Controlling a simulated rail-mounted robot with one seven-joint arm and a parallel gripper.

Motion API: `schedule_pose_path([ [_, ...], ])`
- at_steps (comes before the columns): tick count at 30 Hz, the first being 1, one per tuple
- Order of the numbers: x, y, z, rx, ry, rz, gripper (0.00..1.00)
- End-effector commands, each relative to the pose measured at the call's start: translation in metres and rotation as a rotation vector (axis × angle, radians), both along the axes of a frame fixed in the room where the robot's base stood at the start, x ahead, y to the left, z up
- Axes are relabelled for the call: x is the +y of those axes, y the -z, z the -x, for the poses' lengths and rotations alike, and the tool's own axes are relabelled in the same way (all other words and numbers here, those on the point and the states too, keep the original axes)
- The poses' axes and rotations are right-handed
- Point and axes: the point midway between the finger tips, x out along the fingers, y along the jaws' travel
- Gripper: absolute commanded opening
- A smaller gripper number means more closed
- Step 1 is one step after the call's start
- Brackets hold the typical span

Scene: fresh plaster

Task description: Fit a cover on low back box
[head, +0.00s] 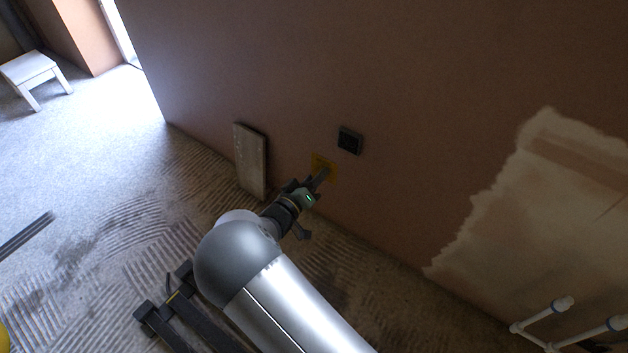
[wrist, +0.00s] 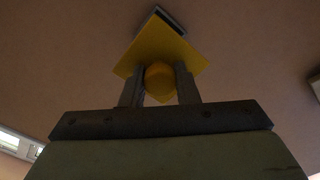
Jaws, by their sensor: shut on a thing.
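My gripper (head: 318,180) is near the wall, low down, shut on a yellow cover (head: 323,166). In the wrist view the cover (wrist: 160,50) is a flat square plate, turned corner-on, with a rounded yellow knob (wrist: 160,82) between the two fingers (wrist: 159,88). A dark square back box (head: 350,140) is on the wall, up and right of the cover in the head view. A dark shape with a pale edge (wrist: 160,17) shows just past the cover's top corner in the wrist view, apparently that box. I cannot tell whether the cover touches the wall.
A pale board (head: 250,160) leans on the wall left of my gripper. White pipes with blue collars (head: 545,325) stand at the lower right. A pale plaster patch (head: 550,200) covers the right wall. A white stool (head: 33,75) stands far left. Open floor lies left.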

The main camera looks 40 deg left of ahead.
Motion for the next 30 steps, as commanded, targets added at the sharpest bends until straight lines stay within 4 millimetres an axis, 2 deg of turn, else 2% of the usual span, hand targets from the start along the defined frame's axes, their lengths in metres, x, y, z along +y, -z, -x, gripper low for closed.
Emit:
schedule_pose_path([
  [30, 0.006, 0.001, -0.062, 0.001, 0.002, 0.0, 0.11],
])
